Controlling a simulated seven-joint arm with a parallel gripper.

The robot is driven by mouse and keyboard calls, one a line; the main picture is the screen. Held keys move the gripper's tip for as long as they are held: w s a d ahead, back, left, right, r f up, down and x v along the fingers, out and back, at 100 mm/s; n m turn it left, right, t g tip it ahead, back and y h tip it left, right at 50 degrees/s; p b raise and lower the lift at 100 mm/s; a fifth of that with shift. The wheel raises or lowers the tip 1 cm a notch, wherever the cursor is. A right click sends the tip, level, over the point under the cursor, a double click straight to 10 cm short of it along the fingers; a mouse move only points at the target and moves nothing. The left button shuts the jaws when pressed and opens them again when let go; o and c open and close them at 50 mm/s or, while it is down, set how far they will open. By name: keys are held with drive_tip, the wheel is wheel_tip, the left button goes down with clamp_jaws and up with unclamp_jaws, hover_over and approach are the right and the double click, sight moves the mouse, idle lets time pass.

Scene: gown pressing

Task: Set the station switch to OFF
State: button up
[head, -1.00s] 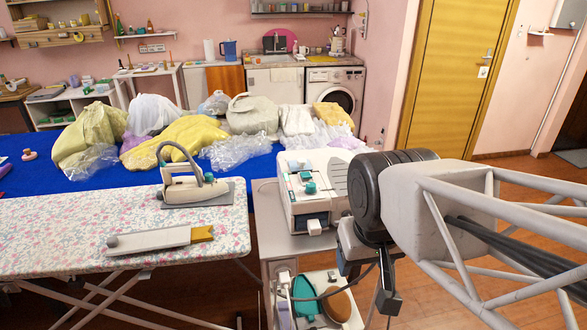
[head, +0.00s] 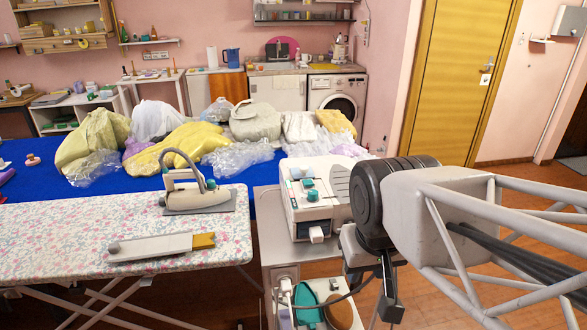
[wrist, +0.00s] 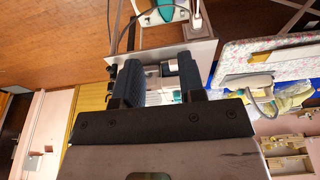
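The steam station (head: 330,207) is a white box with teal knobs (head: 311,195) on top and a pale block (head: 316,234) low on its front. It stands on a grey stand right of the ironing board. I cannot tell which part is the switch or how it is set. My gripper (head: 385,300) hangs just right of the station's front, pointing down, apart from it as far as I can see. In the wrist view my gripper (wrist: 160,65) shows its two dark fingers spread with nothing held between them; the station (wrist: 160,72) shows partly behind them.
A grey stand (head: 270,230) carries the station, with a lower shelf holding a teal item (head: 308,303). Bagged garments (head: 190,145) lie on a blue table behind. Open floor lies right.

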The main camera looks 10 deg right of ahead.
drive_tip(key=shift+w+r, duration=0.35)
drive_tip(key=shift+w, duration=0.25)
drive_tip(key=c, duration=0.5)
drive_tip(key=w+r, duration=0.1)
drive_tip(key=w, duration=0.2)
drive_tip(key=w+r+g, duration=0.1)
drive_tip(key=w+r, duration=0.1)
drive_tip(key=w, duration=0.2)
drive_tip(key=w+r+g, duration=0.1)
drive_tip(key=w+r, duration=0.1)
drive_tip(key=w, duration=0.2)
drive_tip(key=shift+w+d, duration=0.15)
clamp_jaws()
drive_tip(key=w+f+g, duration=0.1)
drive_tip(key=w+g, duration=0.2)
drive_tip(key=w, duration=1.5)
drive_tip(key=w+d+f+g, duration=0.1)
drive_tip(key=w+f+g, duration=0.1)
drive_tip(key=w, duration=1.7)
drive_tip(key=shift+w+d+g, duration=0.15)
drive_tip(key=shift+d+g, duration=0.05)
drive_tip(key=shift+g, duration=0.3)
